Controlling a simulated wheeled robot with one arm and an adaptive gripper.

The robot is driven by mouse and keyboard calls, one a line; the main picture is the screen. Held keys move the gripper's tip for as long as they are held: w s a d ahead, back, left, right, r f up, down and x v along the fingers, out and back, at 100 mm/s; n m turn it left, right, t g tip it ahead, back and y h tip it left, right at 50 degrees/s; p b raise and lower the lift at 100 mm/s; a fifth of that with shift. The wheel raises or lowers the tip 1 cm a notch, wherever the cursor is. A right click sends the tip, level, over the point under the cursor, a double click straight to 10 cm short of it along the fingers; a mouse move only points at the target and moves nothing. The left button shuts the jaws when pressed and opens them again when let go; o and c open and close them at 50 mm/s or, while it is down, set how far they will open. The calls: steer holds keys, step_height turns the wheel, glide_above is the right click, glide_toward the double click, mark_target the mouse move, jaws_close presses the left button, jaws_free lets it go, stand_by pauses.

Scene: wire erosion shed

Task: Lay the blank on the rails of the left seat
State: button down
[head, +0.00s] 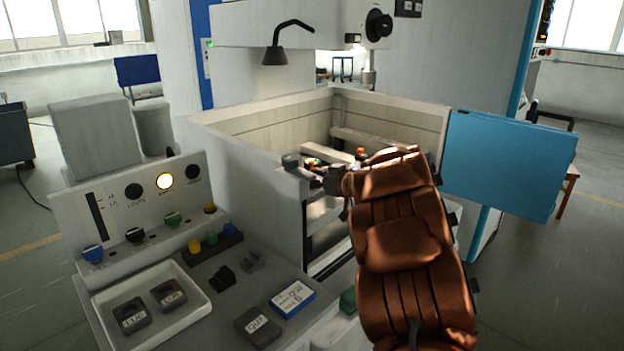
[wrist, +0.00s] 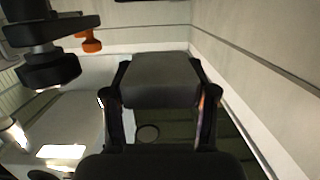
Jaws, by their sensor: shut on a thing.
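The blank, a dark grey block (wrist: 160,80), is held between the two black fingers of my gripper (wrist: 160,108) in the wrist view. The fingers press on its left and right sides. Dark greenish slats with a round ring lie below and behind it; I cannot tell whether these are the rails of a seat, or whether the block touches anything. In the head view my gripper (head: 322,177) is at the front of the open machine tank, partly hidden by my orange-brown arm. The left seat cannot be made out clearly in either view.
The pale tank wall (wrist: 265,65) runs close on the right in the wrist view. A dark round-ended head (wrist: 48,70) and an orange knob (wrist: 91,42) stand at left. In the head view, a control console (head: 140,215) and a tray (head: 205,302) with labelled dark blocks stand at left.

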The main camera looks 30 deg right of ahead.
mark_target(312, 204)
steer(key=shift+f+b, duration=1.9)
steer(key=shift+f, duration=1)
steer(key=shift+f, duration=0.2)
steer(key=shift+c, duration=1.3)
jaws_free()
steer(key=shift+f, duration=0.1)
steer(key=v, duration=1.2)
steer(key=shift+d, duration=0.1)
